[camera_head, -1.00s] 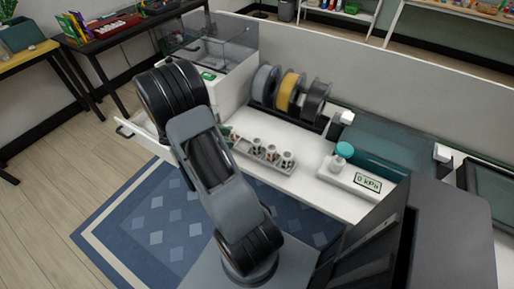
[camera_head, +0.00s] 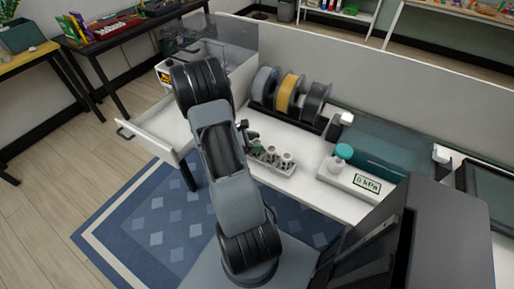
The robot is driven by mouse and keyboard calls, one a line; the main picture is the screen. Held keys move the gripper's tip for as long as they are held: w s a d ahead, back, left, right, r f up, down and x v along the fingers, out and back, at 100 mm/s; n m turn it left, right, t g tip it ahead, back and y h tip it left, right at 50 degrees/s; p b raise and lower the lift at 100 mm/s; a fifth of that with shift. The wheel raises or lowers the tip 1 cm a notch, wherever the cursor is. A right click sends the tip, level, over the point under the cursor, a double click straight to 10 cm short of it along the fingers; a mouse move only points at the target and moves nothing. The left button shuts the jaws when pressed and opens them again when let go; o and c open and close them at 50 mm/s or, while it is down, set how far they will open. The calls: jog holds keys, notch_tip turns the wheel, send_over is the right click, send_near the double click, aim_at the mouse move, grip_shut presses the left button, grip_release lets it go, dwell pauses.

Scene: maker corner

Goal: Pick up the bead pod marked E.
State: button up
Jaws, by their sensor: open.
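A grey rack (camera_head: 283,172) stands on the white worktop and holds several small bead pods (camera_head: 286,157) with light bodies and dark marks. The marks are too small to read, so I cannot tell which pod is E. The left end of the rack is hidden behind my arm. My gripper (camera_head: 249,136) shows only in part, as a dark shape just right of my arm, above the rack's left end. It is open, and I see nothing held in it. I cannot tell whether it touches a pod.
A white drawer (camera_head: 158,127) stands open on the left. Grey, yellow and black spools (camera_head: 288,92) stand behind the rack. A white gauge unit (camera_head: 350,180) reading "0 kPa" with a teal-capped bottle (camera_head: 341,157) stands to the right.

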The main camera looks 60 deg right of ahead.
jog(key=shift+s+d+f, duration=0.1)
jog(key=shift+d, duration=0.05)
jog(key=shift+c, duration=0.2)
jog(key=c, duration=0.6)
jog(key=shift+c, duration=0.3)
